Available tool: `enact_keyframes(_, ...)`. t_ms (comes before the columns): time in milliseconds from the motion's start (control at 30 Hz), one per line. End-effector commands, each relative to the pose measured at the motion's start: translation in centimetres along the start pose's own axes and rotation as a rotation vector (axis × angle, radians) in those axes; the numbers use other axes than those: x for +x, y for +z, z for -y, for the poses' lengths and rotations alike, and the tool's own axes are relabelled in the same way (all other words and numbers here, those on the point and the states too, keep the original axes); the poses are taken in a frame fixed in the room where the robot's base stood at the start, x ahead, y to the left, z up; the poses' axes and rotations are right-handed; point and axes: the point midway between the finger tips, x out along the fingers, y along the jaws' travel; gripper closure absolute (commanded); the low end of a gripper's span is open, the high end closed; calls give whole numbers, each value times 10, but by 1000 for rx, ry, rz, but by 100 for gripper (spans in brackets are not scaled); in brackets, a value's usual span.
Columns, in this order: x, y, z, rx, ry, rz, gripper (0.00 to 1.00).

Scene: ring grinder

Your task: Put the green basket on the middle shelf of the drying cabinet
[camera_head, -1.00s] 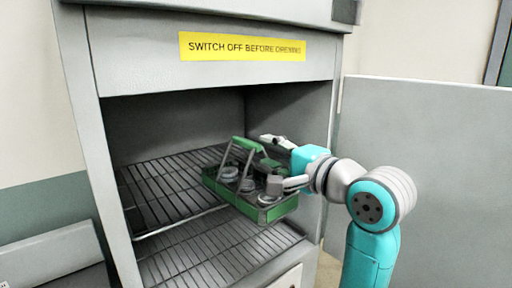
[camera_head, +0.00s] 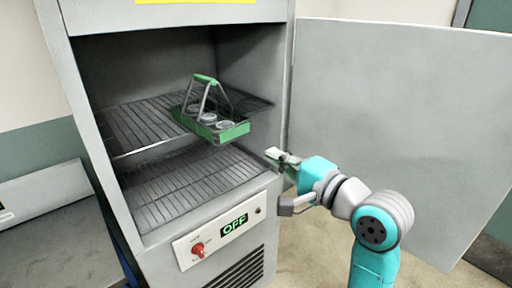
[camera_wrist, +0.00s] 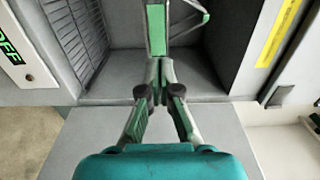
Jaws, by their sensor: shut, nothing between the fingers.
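The green basket (camera_head: 236,132) sits on the upper of the two wire racks I see in the drying cabinet (camera_head: 75,75), to the right of the rack's middle. Its front part sticks out past the rack's front edge. It looks about level, with its handle upright and grey round pieces inside. My gripper (camera_head: 275,157) is outside the cabinet, below and right of the basket, apart from it. In the wrist view my gripper (camera_wrist: 160,72) has its fingers together and empty, with part of the basket (camera_wrist: 157,28) beyond them.
The upper rack (camera_head: 135,125) has free room left of the basket. The lower rack (camera_head: 175,190) is empty. The cabinet door (camera_head: 395,120) stands open on the right. A control panel (camera_head: 220,232) with a red knob and an OFF display is below the opening.

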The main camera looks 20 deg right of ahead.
Motion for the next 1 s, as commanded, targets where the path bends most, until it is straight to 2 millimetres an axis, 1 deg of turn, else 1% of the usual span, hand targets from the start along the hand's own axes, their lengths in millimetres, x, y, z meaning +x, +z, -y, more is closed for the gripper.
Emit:
enact_keyframes(33, -1, 0, -4, 2, 0, -1, 100)
enact_keyframes(133, -1, 0, -7, 0, -2, -1, 100)
enact_keyframes(267, 10, 1, -7, 0, -3, 0, 100)
enact_keyframes(367, 25, 2, -7, 0, -3, 2, 100)
enact_keyframes(800, 105, 1, -7, 1, -2, 0, 100)
enact_keyframes(900, 119, 1, -6, 0, -4, -1, 100)
enact_keyframes(1000, 129, 0, -6, 0, -3, -1, 100)
